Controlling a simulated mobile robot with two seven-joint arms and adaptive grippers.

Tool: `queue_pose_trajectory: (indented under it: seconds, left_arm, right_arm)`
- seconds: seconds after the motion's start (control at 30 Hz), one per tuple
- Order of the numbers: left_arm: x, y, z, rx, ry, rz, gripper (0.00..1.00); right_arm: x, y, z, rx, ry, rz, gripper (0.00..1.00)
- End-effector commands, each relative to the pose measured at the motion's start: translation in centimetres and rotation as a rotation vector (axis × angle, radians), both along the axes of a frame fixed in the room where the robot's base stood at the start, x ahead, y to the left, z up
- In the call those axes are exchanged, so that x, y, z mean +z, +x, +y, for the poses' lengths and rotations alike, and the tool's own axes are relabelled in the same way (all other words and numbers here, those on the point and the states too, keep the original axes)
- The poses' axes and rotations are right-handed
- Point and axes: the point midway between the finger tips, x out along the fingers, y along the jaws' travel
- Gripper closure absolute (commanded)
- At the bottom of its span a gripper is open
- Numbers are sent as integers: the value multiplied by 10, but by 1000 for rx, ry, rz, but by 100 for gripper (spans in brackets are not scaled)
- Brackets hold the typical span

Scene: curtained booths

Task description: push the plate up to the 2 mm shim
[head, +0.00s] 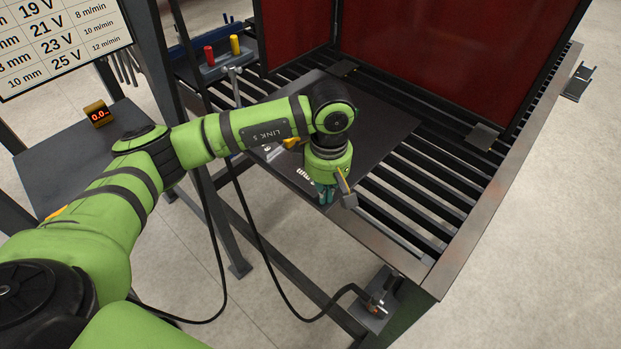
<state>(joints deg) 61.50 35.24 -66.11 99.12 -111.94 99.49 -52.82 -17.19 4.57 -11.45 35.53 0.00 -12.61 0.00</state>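A dark flat sheet (385,122), which looks like the plate, lies on the slatted table under and behind my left arm. My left gripper (325,196) points down over the sheet's near corner. Its teal fingertips are small and partly hidden by the wrist, so I cannot tell whether they are apart or hold anything. I cannot make out the 2 mm shim; the arm covers part of the sheet. A small pale striped item (303,174) and a shiny metal piece (272,152) show just left of the gripper. My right gripper is not in view.
Dark red curtains (440,50) close off the table's back. Bare slats (420,200) lie right of the sheet. A holder with a red (208,55) and a yellow cylinder (234,44) stands at the far left. A clamp with a cable (376,305) sits at the near corner.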

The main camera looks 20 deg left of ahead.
Motion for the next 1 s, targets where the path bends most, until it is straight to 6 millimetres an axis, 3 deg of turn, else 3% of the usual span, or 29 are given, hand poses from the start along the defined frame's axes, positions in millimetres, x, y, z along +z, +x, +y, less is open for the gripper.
queue_pose_trajectory:
  seconds: [1.0]
  left_arm:
    - [0,5,14,4,4,-1,100]
  right_arm:
    - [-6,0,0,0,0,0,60]
